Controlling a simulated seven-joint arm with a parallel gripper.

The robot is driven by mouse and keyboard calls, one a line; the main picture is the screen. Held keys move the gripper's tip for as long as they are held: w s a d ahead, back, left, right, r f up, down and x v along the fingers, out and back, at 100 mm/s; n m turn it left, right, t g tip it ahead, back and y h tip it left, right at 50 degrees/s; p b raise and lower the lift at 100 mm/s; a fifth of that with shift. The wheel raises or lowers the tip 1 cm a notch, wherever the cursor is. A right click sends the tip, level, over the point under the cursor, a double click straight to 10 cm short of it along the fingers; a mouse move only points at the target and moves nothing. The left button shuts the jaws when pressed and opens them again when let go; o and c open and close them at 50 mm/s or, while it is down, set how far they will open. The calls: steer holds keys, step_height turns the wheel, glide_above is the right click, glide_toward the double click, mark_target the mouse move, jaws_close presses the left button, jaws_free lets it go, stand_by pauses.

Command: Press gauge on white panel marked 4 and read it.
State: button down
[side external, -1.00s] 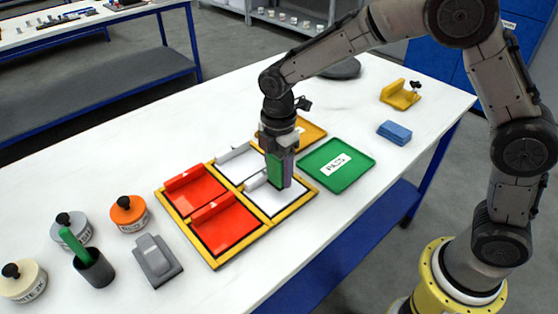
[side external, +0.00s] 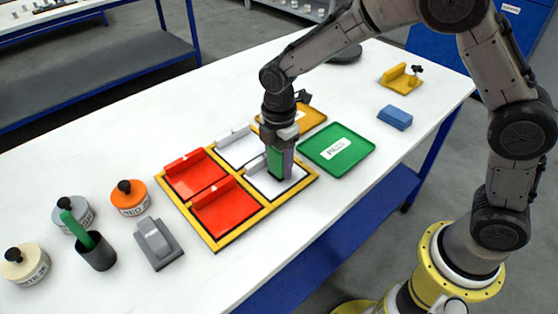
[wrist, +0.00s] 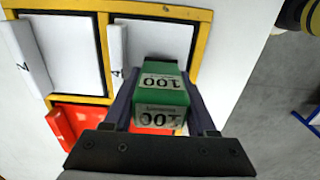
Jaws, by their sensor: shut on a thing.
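The gauge also shows in the side view (side external: 276,162), held upright between the fingers over the near white panel. That white panel (wrist: 150,40) has a raised strip (wrist: 117,55) along one edge that appears marked 4. The gauge's lower end is at or very near the panel; whether it touches is not clear. The other white panel (side external: 238,150) lies behind it in the yellow frame, and its strip is also marked in the wrist view (wrist: 25,60).
Two red panels (side external: 226,212) share the yellow frame (side external: 217,245). A green PASS tray (side external: 360,158) lies right of it, an orange tray (side external: 308,115) behind. Lidded pots (side external: 130,200), a dark cup (side external: 97,255) and a grey block (side external: 156,245) stand at left. A blue block (side external: 394,118) lies right.

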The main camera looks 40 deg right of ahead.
mark_target(279, 146)
steer(key=shift+f, duration=0.6)
stand_by(1.5)
steer(key=shift+r, duration=3.6)
